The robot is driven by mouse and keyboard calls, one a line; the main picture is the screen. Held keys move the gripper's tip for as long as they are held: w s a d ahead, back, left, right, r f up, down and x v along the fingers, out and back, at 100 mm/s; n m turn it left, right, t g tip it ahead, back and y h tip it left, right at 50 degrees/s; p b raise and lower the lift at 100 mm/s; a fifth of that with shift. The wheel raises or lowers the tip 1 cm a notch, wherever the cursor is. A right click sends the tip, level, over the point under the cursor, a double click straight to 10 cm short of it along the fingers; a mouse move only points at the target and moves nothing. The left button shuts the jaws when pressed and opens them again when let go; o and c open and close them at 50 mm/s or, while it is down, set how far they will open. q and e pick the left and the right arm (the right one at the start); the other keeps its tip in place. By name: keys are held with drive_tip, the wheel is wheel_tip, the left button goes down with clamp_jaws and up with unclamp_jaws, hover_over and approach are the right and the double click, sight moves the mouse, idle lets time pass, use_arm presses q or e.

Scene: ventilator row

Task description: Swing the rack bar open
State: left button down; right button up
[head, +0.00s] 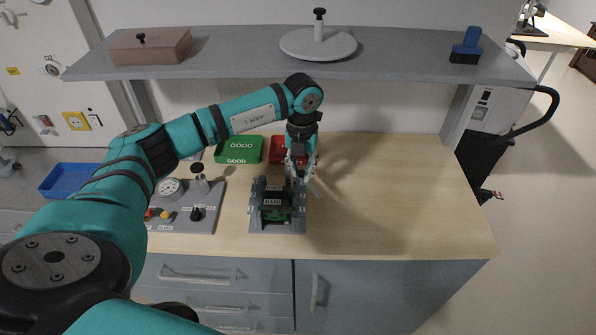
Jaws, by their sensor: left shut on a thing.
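A small dark grey rack (256,216) stands on the wooden worktop in the middle of the head view. It has upright side walls and a green and black labelled block (277,208) between them. My left gripper (298,174) reaches down from above to the rack's back right corner. Its fingers are shut on what looks like the rack bar, which is mostly hidden by the fingers. I cannot tell the bar's exact angle. My right gripper is not in view.
A grey panel (211,215) with a gauge and knobs lies left of the rack. Green (239,149) and red (277,153) trays stand behind; a blue tray (70,180) is far left. A shelf (230,62) overhangs the back. The worktop's right side (400,205) is clear.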

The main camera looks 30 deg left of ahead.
sight(302, 171)
use_arm(q)
drive_tip(key=shift+r, duration=0.1)
drive_tip(key=c, duration=1.2)
unclamp_jaws()
drive_tip(key=shift+c, duration=0.2)
drive_tip(key=shift+r, duration=3.7)
drive_tip(key=shift+c, duration=0.4)
